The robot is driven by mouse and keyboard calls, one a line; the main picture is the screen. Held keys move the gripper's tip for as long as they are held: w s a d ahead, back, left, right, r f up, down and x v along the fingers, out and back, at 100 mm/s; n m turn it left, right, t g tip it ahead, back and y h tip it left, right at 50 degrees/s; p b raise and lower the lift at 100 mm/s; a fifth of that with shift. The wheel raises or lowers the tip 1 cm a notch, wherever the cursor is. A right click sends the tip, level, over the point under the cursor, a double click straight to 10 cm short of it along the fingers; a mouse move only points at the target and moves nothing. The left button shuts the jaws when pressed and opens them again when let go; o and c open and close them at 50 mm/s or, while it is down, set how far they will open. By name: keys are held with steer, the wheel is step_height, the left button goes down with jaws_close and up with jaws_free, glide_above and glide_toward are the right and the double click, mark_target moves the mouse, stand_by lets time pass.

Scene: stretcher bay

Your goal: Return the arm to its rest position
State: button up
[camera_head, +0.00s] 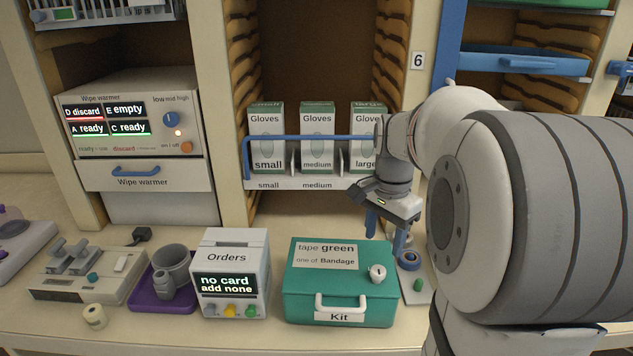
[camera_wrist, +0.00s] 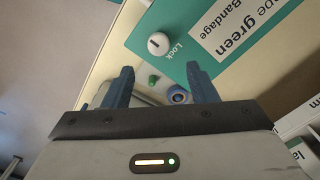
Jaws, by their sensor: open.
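My gripper (camera_head: 388,233) is on the right in the head view, pointing down over the counter just right of the green kit box. Its two blue fingers stand apart with nothing between them; they also show in the wrist view (camera_wrist: 160,85). My arm reaches in from the right, bent at the elbow, and hides part of the shelf and counter. The kit box (camera_head: 300,290) is shut, with a white handle and a white lock knob (camera_head: 377,273). The knob also shows in the wrist view (camera_wrist: 159,44), beyond the fingers.
A blue ring-shaped item (camera_head: 409,261) and a small green piece (camera_head: 418,285) lie on a pale plate under my gripper. The Orders box (camera_head: 232,246) stands left of the kit. Glove boxes (camera_head: 317,135) stand behind a blue rail (camera_head: 300,138). A wipe warmer (camera_head: 135,125) is at left.

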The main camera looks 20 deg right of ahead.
steer(key=s+a+f+n+t, duration=0.3)
steer(key=s+a+n, duration=0.9)
steer(key=a+n, duration=0.1)
steer(key=shift+s+f, duration=0.25)
steer(key=shift+s, duration=0.1)
steer(key=shift+a, duration=0.1)
